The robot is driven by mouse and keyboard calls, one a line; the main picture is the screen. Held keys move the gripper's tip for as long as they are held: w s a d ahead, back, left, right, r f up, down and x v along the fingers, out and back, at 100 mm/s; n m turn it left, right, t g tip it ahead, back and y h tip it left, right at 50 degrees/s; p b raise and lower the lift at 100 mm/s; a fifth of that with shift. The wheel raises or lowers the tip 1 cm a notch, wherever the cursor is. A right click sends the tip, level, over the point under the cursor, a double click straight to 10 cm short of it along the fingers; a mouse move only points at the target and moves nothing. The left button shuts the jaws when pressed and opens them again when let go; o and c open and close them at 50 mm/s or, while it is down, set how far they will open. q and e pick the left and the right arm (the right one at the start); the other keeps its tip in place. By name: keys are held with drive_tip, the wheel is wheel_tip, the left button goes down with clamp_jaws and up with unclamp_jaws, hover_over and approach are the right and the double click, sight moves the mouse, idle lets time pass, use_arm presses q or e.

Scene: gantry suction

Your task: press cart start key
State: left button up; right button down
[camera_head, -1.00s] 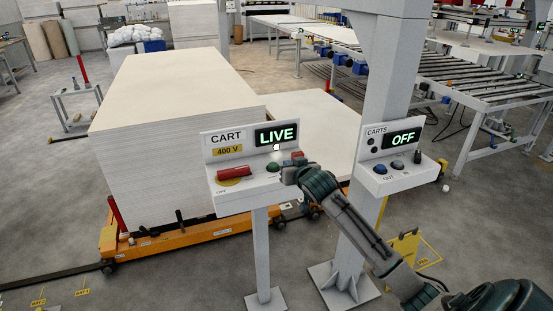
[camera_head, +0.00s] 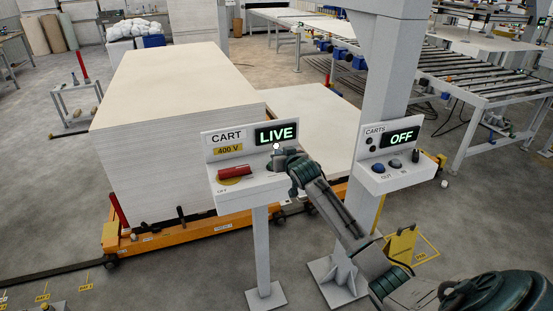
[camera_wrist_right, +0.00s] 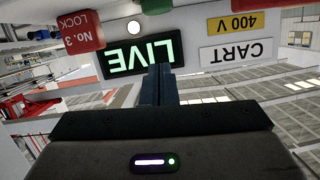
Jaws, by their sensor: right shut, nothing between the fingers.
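The cart control box (camera_head: 255,192) stands on a white post, with a CART label, a 400 V plate and a display (camera_head: 276,134) lit LIVE. A red handle (camera_head: 236,171) lies on its left part. My right gripper (camera_head: 279,164) is shut and empty over the right part of the box, covering the keys there in the head view. In the wrist view, which is upside down, the shut fingers (camera_wrist_right: 160,85) overlap the LIVE display. A green key (camera_wrist_right: 157,5) shows at the top edge beside a red No. 3 LOCK block (camera_wrist_right: 80,32). Contact with the key cannot be told. My left gripper is not in view.
A second box marked CARTS, its display (camera_head: 401,137) reading OFF, sits on the gantry column (camera_head: 385,90) to the right. A board stack (camera_head: 175,130) on an orange cart (camera_head: 170,240) stands behind and left.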

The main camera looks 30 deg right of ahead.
drive_tip(key=x, duration=0.2)
drive_tip(key=shift+w+d+p, duration=0.1)
drive_tip(key=shift+w+p, duration=0.25)
drive_tip(key=shift+p, duration=0.05)
wheel_tip(320, 180, down, 3)
drive_tip(key=shift+r+p, duration=0.2)
drive_tip(key=shift+p, duration=0.45)
drive_tip(key=shift+f, duration=0.4)
drive_tip(key=shift+a+f, duration=0.2)
drive_tip(key=shift+f, duration=0.2)
drive_tip(key=shift+f, duration=0.15)
